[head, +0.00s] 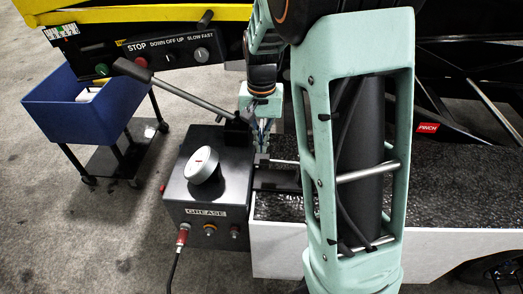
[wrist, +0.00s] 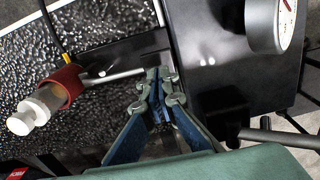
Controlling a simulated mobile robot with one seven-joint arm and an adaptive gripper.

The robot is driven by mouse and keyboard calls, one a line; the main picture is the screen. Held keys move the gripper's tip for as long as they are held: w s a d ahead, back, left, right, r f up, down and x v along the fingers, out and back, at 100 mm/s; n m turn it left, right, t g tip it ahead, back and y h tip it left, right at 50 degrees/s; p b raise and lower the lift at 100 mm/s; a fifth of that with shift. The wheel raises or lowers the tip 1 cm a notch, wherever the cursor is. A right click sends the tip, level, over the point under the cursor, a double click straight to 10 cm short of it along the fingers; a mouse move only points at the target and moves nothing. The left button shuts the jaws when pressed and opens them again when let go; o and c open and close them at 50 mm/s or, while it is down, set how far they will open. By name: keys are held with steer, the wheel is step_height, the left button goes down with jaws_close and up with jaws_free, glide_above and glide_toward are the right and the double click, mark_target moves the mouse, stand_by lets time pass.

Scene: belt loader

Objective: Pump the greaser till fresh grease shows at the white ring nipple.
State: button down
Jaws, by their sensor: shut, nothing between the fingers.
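The greaser (head: 210,165) is a dark box marked GREASE with a round white gauge (head: 202,160); the gauge also shows in the wrist view (wrist: 272,22). Its pump lever (head: 185,95) slants up to the left to a dark grip, well away from my fingers. My gripper (head: 262,143) points down over the greaser's right side, shut and empty. In the wrist view its fingertips (wrist: 163,82) meet beside the end of a thin metal rod. That rod leads to a red-banded fitting (wrist: 45,105) with a white end. I cannot tell whether this is the nipple. No fresh grease is distinguishable.
A control panel (head: 170,55) with STOP, DOWN OFF UP and SLOW FAST knobs hangs behind the lever. A blue bin cart (head: 80,115) stands at the left. A black textured surface (head: 440,205) with a white front lies at the right.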

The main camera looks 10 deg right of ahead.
mark_target(255, 158)
steer(key=shift+f, duration=1.35)
steer(key=shift+a+f+h+p, duration=0.25)
steer(key=shift+f+h+p, duration=0.15)
steer(key=shift+f, duration=0.1)
steer(key=f, duration=0.1)
steer(key=f+h, duration=0.1)
steer(key=f, duration=0.1)
steer(key=f+g+h, duration=0.1)
steer(key=shift+w+a+f+b, duration=0.15)
steer(key=shift+a+b, duration=0.15)
steer(key=shift+b, duration=0.05)
steer(key=shift+f, duration=0.3)
steer(key=shift+r, duration=0.1)
steer(key=shift+a+r, duration=0.1)
steer(key=shift+r, duration=0.1)
steer(key=a+p+v, duration=0.1)
steer(key=p+v, duration=0.1)
steer(key=v, duration=1.1)
steer(key=shift+w+r, duration=0.15)
steer(key=shift+w, duration=0.15)
